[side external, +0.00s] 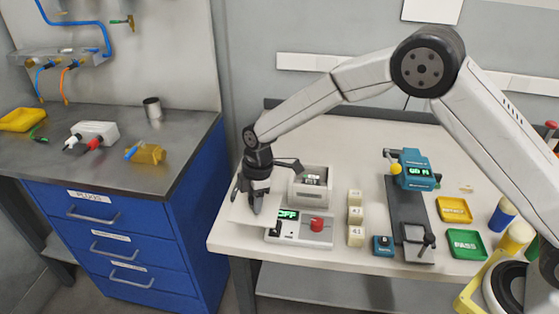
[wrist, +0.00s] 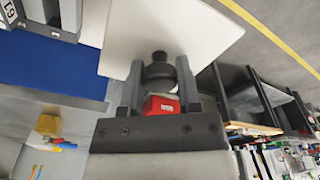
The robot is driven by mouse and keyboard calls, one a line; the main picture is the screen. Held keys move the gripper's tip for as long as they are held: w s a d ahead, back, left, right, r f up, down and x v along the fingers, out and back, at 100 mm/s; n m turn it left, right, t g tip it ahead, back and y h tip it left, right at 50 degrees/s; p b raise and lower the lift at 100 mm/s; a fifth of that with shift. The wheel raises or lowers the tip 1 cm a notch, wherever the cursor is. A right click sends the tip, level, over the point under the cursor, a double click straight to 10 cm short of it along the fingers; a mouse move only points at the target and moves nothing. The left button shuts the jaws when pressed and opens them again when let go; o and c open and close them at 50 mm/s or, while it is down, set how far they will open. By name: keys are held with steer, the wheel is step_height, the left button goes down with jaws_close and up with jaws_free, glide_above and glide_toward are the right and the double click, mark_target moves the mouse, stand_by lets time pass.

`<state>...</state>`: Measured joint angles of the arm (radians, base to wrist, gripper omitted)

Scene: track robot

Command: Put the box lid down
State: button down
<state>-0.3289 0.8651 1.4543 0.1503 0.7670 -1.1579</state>
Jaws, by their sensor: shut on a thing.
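The box lid is a flat white plate (wrist: 175,28) with a dark knob (wrist: 158,72), seen in the wrist view. My gripper (wrist: 160,76) is shut on that knob. In the side view my gripper (side external: 254,196) points down at the left end of the white table, with the pale lid (side external: 240,214) under its fingers. I cannot tell whether the lid touches the table. The white box (side external: 297,190) stands open just right of the gripper, with a green-lit part inside. A red part with a white label (wrist: 161,105) shows behind the knob in the wrist view.
A grey unit (side external: 284,236) with an OFF display and red knob sits in front of the box. Numbered blocks (side external: 355,215), a blue gauge (side external: 415,170) and yellow and green trays (side external: 467,244) are farther right. A blue cabinet (side external: 120,235) stands left beyond the table edge.

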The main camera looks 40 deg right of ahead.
mark_target(241, 198)
steer(key=shift+w+a+f, duration=0.25)
steer(key=shift+w+f, duration=0.55)
steer(key=shift+f, duration=0.15)
steer(key=shift+w+a+f, duration=0.25)
steer(key=shift+w+f, duration=0.6)
steer(key=shift+f, duration=0.1)
steer(key=shift+w+a+f, duration=0.25)
steer(key=shift+w+f, duration=0.55)
steer(key=shift+f, duration=0.15)
steer(key=shift+f, duration=0.1)
steer(key=shift+w+f, duration=0.15)
steer(key=shift+f, duration=1.45)
steer(key=shift+f, duration=0.2)
steer(key=shift+c, duration=1.5)
jaws_free()
steer(key=shift+r, duration=0.1)
steer(key=r, duration=0.4)
steer(key=d+r, duration=0.1)
steer(key=r, duration=0.7)
steer(key=shift+d, duration=0.15)
